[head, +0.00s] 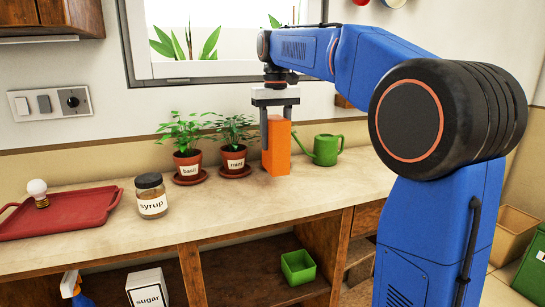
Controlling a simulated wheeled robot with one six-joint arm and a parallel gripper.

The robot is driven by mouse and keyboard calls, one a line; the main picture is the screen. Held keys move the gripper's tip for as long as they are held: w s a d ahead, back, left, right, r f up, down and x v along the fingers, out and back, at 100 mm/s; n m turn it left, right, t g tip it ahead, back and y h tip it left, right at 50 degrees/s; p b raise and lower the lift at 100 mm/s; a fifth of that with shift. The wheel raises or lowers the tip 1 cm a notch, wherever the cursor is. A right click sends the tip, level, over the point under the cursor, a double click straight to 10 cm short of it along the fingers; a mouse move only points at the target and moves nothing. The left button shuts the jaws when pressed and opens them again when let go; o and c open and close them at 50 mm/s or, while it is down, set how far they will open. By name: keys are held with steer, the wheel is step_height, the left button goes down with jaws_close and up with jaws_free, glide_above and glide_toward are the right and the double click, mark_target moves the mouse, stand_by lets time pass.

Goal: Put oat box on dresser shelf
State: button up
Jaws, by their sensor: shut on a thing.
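My gripper (279,118) points down and is shut on an orange box (277,155). The dresser (193,273) is wooden with a pale top and open shelves below. Its lower shelf (240,290) shows bare wood left of a green square bowl (298,267). The shelf's depth is partly hidden by shadow.
A syrup jar (151,196), a red tray (70,216) with a light bulb (38,192), a basil pot (188,165), a mint pot (234,160) and a watering can (324,149) stand on top. Below are a sugar box (147,288) and a spray bottle (73,289).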

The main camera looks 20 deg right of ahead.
mark_target(276, 118)
steer(key=shift+f, duration=2.35)
steer(key=shift+f, duration=0.1)
steer(key=o, duration=1.4)
step_height(276, 118, up, 12)
steer(key=shift+r, duration=0.1)
